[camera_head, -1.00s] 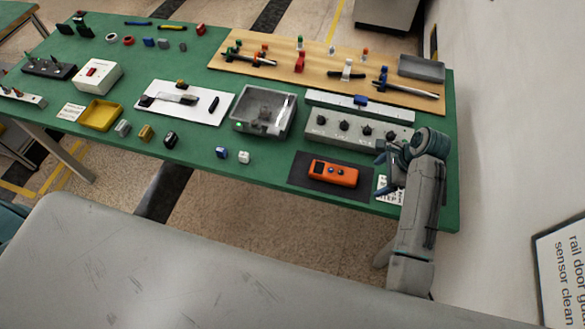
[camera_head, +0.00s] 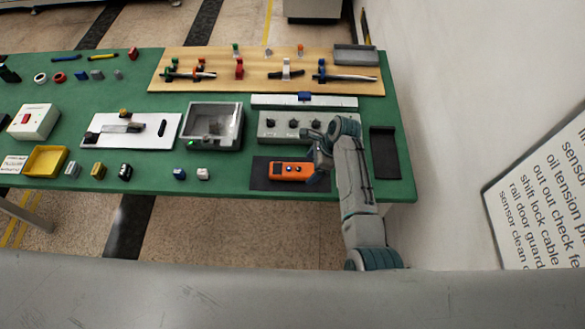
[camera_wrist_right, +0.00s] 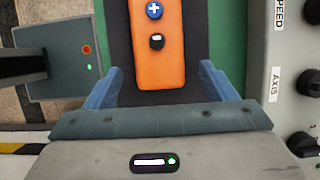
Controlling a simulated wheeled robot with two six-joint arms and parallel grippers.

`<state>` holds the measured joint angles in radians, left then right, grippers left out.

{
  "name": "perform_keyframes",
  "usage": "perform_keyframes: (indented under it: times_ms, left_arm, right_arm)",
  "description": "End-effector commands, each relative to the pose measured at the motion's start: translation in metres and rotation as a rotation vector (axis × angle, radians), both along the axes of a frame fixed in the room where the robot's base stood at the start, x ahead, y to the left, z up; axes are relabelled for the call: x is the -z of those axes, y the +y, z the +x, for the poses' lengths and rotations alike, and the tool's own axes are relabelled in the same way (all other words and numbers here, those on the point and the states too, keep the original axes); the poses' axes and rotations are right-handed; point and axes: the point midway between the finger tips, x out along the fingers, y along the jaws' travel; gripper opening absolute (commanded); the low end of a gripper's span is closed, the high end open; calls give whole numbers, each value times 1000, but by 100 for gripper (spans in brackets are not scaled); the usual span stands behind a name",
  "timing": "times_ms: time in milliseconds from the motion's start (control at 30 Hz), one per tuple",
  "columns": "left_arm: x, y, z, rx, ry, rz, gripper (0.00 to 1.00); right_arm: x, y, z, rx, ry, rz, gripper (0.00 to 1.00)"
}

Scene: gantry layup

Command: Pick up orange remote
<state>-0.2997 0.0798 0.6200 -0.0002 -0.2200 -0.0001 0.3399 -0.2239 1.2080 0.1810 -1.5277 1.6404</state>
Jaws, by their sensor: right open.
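The orange remote (camera_head: 290,171) lies flat on a black mat (camera_head: 262,184) near the front edge of the green table. It has several small buttons on its face. My right gripper (camera_head: 316,168) is at the remote's right end, from above. In the right wrist view the remote (camera_wrist_right: 158,62) lies between the two blue fingers of the open right gripper (camera_wrist_right: 160,85), with gaps on both sides. The fingers appear apart from it; their height above the mat is hard to tell. My left gripper is not in view.
A grey control box (camera_head: 268,128) with black knobs stands just behind the mat. A black tray (camera_head: 384,153) lies right of my right arm. Small blue and white blocks (camera_head: 203,174) stand to the left.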

Motion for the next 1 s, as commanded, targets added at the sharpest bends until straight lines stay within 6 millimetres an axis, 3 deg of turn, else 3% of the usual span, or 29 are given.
perform_keyframes:
  times_ms: [200, 467, 767, 1000]
  left_arm:
    - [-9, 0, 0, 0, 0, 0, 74]
    - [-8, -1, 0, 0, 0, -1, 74]
    - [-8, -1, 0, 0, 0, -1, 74]
    - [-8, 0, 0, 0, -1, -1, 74]
  right_arm:
    - [19, 9, -1, -1, 0, 0, 78]
    - [23, 10, -1, 0, -2, 0, 78]
    - [23, 10, -1, -1, -1, 0, 23]
    - [22, 10, 0, 0, -2, 0, 22]
